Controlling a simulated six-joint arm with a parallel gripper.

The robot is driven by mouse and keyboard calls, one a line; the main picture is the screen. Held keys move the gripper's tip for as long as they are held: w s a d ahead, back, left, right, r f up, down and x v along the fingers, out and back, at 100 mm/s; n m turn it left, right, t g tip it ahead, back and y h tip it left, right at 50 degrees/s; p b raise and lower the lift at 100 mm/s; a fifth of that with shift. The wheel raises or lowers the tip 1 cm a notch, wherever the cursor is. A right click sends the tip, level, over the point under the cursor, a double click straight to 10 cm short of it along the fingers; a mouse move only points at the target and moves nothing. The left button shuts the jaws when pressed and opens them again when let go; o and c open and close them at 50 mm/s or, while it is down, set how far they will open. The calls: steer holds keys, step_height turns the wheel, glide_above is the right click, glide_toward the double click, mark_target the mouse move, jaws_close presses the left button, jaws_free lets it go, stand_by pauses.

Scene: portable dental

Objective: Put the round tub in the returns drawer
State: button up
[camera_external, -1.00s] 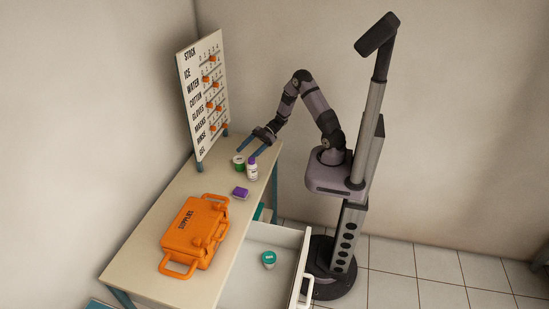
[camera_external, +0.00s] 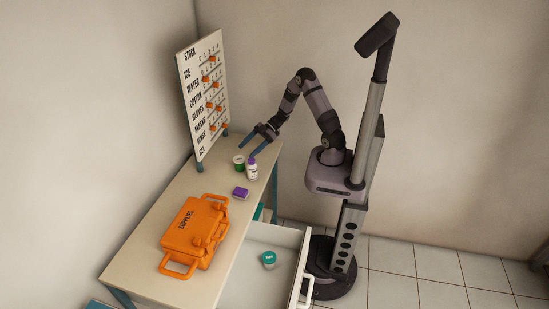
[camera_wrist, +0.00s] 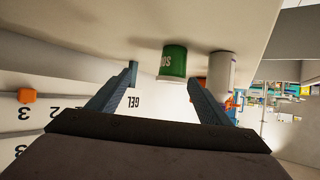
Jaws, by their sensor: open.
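A small round tub with a teal lid (camera_external: 269,259) sits in the open white drawer (camera_external: 252,290) at the table's front. Which round one the task names, I cannot tell for sure. My gripper (camera_external: 251,147) is open and empty, just beyond these two and above the table. In the wrist view, the green container (camera_wrist: 173,61) appears between the spread fingers (camera_wrist: 162,77), and the bottle (camera_wrist: 221,75) beyond the right finger.
An orange supplies case (camera_external: 193,235) stands on the table's near half. A stock board with orange sliders (camera_external: 203,95) stands at the back edge. The drawer floor around the teal-lidded tub is mostly clear.

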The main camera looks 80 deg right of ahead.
steer(key=w+d+m+h, duration=0.1)
steer(key=w+d+h, duration=0.1)
steer(key=w+d+m+h+p, duration=0.1)
steer(key=w+d+m+h, duration=0.1)
steer(key=d+h, duration=0.1)
steer(key=shift+w+f+t, duration=0.2)
steer(key=shift+w+t, duration=0.1)
steer(key=shift+t, duration=0.1)
steer(key=w+r+m+h+p, duration=0.2)
steer(key=w+r+m+h, duration=0.1)
steer(key=w+m+h, duration=0.15)
step_height(320, 180, up, 2)
steer(key=m+g+p, duration=0.3)
steer(key=m+g, duration=0.2)
glide_above(239, 158)
steer(key=s, duration=0.2)
steer(key=shift+s+a+h, duration=0.15)
steer(key=shift+a+h, duration=0.1)
steer(key=shift+h, duration=0.2)
steer(key=shift+p+x, duration=1.15)
steer(key=shift+x, duration=2.5)
steer(key=c, duration=1.3)
steer(key=shift+r, duration=0.1)
